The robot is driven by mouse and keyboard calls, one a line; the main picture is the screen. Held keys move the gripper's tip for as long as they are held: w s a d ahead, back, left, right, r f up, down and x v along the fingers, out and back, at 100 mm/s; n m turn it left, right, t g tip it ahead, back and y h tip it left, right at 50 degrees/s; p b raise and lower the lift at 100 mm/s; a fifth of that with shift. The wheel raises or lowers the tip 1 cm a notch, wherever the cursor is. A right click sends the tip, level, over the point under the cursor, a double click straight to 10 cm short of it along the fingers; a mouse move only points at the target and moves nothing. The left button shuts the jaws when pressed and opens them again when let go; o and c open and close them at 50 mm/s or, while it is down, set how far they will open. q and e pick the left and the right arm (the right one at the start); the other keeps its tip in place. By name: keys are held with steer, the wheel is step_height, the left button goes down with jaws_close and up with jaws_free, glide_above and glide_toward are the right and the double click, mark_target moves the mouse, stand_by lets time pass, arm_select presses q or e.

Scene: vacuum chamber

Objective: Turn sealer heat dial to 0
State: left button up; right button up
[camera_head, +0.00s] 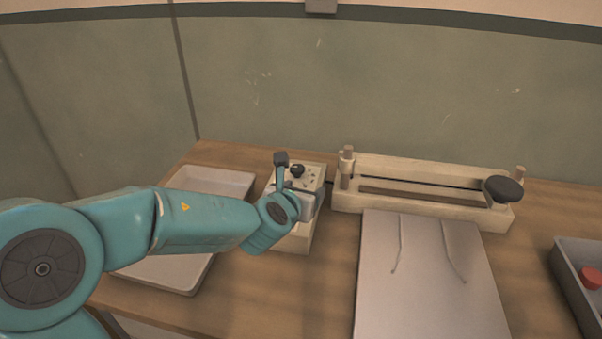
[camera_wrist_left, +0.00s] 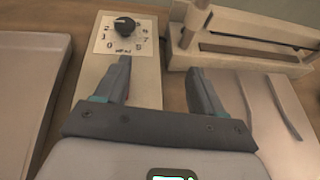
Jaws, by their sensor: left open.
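The sealer heat dial (camera_wrist_left: 125,25) is a round black knob on a pale plate with printed numbers, on top of a cream control box (camera_wrist_left: 93,73). In the head view the dial (camera_head: 297,171) sits on the box at the table's back middle, partly behind my left gripper. My left gripper (camera_wrist_left: 162,75) is open and empty above the box, with its fingertips short of the dial and apart from it. The left finger points toward the dial; the right finger is off to the right. I cannot clearly tell which number the dial points to. My right gripper is not in view.
The cream sealer bar (camera_head: 425,178) with a black knob (camera_head: 503,190) stands right of the box. A grey sheet (camera_head: 425,290) lies in front of it. A pale tray (camera_head: 215,183) is at left. A grey bin (camera_head: 565,262) with a red item (camera_head: 590,278) is at right.

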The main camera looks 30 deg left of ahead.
mark_target(297, 169)
arm_select(q)
steer(key=shift+n+y, duration=0.7)
steer(key=a, duration=0.3)
steer(key=s+a, duration=0.1)
steer(key=a, duration=0.1)
steer(key=shift+a+b, duration=0.35)
steer(key=p+x, duration=0.2)
steer(key=x, duration=1.4)
steer(key=shift+w+f+p, duration=0.1)
steer(key=shift+f+p, duration=0.05)
steer(key=shift+p, duration=0.15)
steer(key=shift+d, duration=0.1)
steer(key=c, duration=1)
